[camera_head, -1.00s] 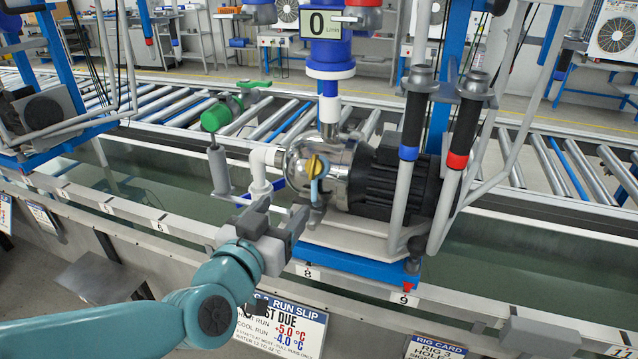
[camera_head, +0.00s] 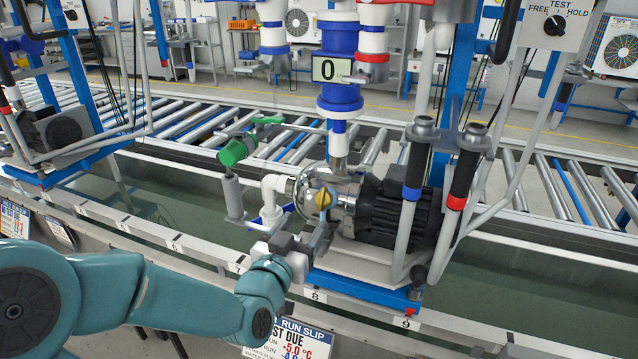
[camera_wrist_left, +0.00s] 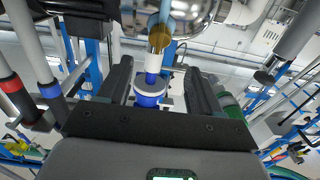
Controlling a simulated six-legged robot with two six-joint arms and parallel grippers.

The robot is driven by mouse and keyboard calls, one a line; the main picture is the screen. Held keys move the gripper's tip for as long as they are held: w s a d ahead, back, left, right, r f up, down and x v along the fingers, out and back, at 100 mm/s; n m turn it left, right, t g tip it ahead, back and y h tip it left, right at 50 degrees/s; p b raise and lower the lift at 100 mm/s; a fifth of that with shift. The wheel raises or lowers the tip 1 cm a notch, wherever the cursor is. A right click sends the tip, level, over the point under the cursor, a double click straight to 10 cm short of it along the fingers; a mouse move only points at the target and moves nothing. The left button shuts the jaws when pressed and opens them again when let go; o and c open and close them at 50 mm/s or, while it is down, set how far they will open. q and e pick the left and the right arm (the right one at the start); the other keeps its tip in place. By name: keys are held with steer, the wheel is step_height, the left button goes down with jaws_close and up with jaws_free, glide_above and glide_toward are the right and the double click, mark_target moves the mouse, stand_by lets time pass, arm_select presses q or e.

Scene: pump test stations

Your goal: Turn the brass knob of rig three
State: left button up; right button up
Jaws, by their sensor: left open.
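The brass knob (camera_head: 323,199) sits on the front of the round silver pump head (camera_head: 345,190), below the blue column with the "0" display. My left gripper (camera_head: 319,232) is just in front of and below the knob in the head view, its jaws open. In the left wrist view the brass knob (camera_wrist_left: 161,36) shows ahead of and between the two dark fingers (camera_wrist_left: 160,75), partly over a white and blue pipe. The fingers do not grip it. Whether they touch it I cannot tell. My right gripper does not show.
A green-handled valve (camera_head: 234,152) stands left of the pump on white piping. A black motor (camera_head: 395,212) and two upright hoses with blue and red bands are to its right. A run slip (camera_head: 290,338) hangs below.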

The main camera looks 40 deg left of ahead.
mark_target(321, 201)
arm_select(q)
steer(key=p+x, duration=0.5)
steer(key=x, duration=0.3)
steer(key=shift+w, duration=0.4)
steer(key=shift+w+f, duration=0.1)
steer(key=shift+w, duration=0.05)
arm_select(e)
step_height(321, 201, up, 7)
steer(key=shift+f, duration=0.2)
arm_select(q)
steer(key=c, duration=1)
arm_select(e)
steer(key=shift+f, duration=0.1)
